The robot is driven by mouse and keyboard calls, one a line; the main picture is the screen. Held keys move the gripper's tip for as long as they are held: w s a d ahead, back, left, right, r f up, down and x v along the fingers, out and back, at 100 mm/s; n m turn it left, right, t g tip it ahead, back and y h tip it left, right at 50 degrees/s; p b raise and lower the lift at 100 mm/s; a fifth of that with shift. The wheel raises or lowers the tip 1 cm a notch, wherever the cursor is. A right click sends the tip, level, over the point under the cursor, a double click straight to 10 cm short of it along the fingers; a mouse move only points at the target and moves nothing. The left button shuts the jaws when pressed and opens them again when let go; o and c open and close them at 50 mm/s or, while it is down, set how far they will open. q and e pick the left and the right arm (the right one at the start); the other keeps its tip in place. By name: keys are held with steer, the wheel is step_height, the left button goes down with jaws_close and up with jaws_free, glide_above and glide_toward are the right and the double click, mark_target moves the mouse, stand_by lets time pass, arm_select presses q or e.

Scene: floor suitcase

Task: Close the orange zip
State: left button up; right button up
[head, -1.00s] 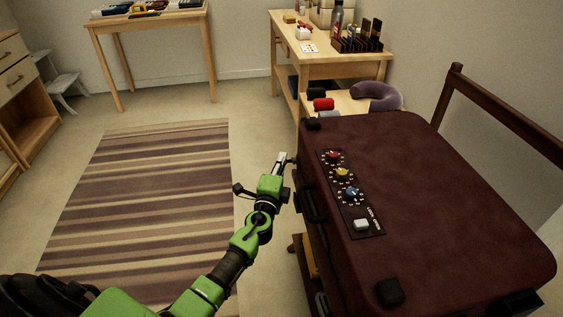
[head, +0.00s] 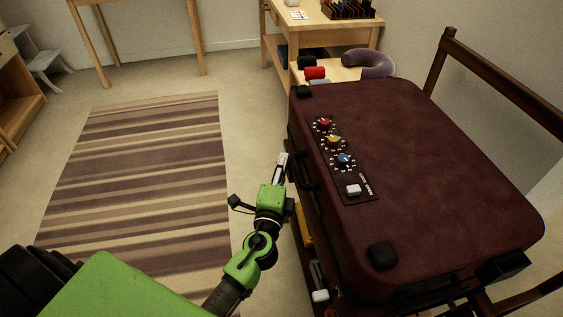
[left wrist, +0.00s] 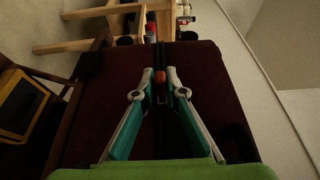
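A dark red suitcase (head: 440,150) fills the right of the head view, and its side also shows in the left wrist view (left wrist: 205,75). The orange zip pull (left wrist: 159,77) is on that side, between my left fingertips. My left gripper (head: 281,167) is beside the suitcase's left side, close to the dark handle. The zip pull is not distinguishable in the head view. My right gripper is out of view.
Knobs and a white button on a dark panel (head: 344,160) are on the suitcase top. A striped rug (head: 140,190) and clear floor lie to the left. A wooden table (head: 330,35) stands behind. A chair-like wooden frame (head: 490,80) is at right.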

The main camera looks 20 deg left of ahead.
arm_select(q)
steer(key=shift+o, duration=1)
steer(key=shift+s+d, duration=0.1)
steer(key=shift+s, duration=0.1)
steer(key=v, duration=1.2)
